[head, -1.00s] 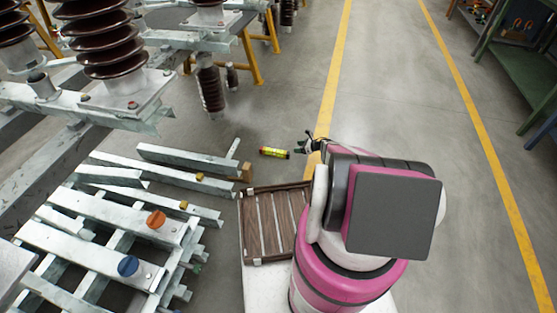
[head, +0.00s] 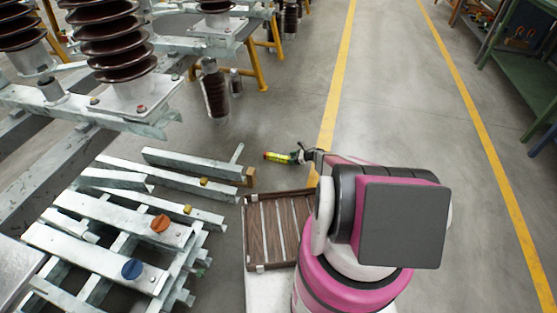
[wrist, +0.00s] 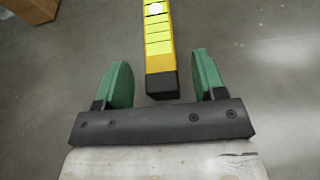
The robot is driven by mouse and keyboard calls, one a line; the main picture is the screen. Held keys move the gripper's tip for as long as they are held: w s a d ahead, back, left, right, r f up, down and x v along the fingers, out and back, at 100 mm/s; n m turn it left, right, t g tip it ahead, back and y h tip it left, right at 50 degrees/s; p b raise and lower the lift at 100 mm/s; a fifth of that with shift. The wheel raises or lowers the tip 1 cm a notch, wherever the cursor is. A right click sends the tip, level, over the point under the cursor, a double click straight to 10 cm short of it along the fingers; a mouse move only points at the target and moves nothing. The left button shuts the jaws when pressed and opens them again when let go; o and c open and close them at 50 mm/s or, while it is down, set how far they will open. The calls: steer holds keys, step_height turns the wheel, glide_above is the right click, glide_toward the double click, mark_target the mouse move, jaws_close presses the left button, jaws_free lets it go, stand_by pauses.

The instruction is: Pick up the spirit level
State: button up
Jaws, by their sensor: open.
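The spirit level (head: 276,157) is a short yellow bar with dark and red ends, lying on the grey floor. In the wrist view the yellow level (wrist: 158,45) runs away from me, and its black near end lies between my fingertips. My gripper (head: 300,153) is at the right end of the level in the head view. In the wrist view my gripper (wrist: 162,82) shows two green fingers spread apart, one on each side of the black end, with a gap on both sides. The level's far end is cut off by the top edge of the wrist view.
A slatted wooden tray (head: 248,232) sits beside my body. Galvanized steel beams (head: 150,180) are stacked at the left, with a wooden block (head: 249,176) near the level. Brown insulators (head: 215,92) stand behind.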

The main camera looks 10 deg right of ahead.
steer(key=shift+x, duration=1.05)
steer(key=c, duration=1.1)
steer(key=shift+r, duration=0.1)
steer(key=shift+c, duration=0.2)
